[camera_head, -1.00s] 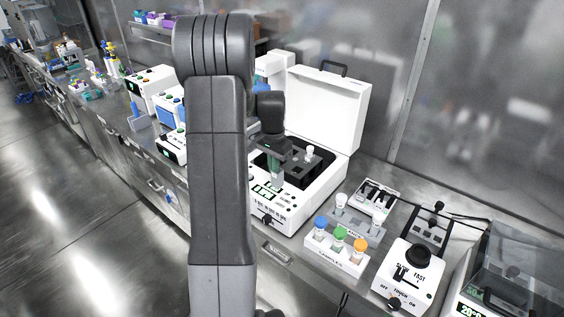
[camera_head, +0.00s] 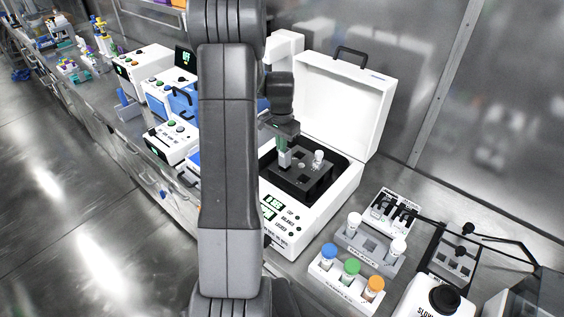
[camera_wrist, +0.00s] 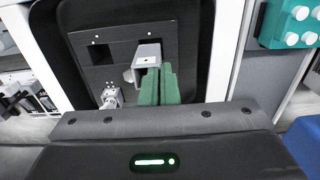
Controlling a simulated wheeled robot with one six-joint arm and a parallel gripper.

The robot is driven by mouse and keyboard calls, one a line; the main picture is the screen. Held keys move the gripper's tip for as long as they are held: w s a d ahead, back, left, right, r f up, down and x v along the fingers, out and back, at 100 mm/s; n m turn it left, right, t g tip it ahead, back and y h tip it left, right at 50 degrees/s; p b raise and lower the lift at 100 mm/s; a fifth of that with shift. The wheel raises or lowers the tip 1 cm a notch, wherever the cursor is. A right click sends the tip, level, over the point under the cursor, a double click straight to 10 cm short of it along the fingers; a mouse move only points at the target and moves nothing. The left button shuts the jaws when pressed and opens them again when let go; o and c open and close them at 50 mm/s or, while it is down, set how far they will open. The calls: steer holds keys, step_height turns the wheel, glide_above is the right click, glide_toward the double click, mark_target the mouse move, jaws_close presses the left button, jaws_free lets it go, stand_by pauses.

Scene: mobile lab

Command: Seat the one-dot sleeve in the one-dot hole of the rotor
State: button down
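The rotor (camera_head: 309,181) is a dark grey plate with square holes in the open white centrifuge; in the wrist view the rotor (camera_wrist: 91,65) fills the upper middle. My gripper (camera_head: 282,146) is over the rotor's left part, with its green fingers close together. A light grey square sleeve (camera_wrist: 148,51) is at the tips of the fingers (camera_wrist: 159,83), which appear shut on its wall. In the head view this sleeve (camera_head: 285,159) is upright at the rotor. I cannot tell whether its lower end is in a hole.
A white-capped tube (camera_head: 318,156) stands in the rotor, right of my gripper. The raised lid (camera_head: 340,105) is behind. A rack with blue, green and orange caps (camera_head: 340,288) and a grey rack with white caps (camera_head: 385,261) stand in front right.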

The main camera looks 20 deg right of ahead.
mark_target(281, 158)
steer(key=shift+f+b, duration=1.35)
steer(key=shift+f, duration=1.45)
steer(key=shift+f, duration=0.1)
steer(key=c, duration=1.7)
jaws_free()
step_height(281, 158, up, 12)
steer(key=shift+r+b, duration=0.15)
steer(key=shift+b, duration=0.6)
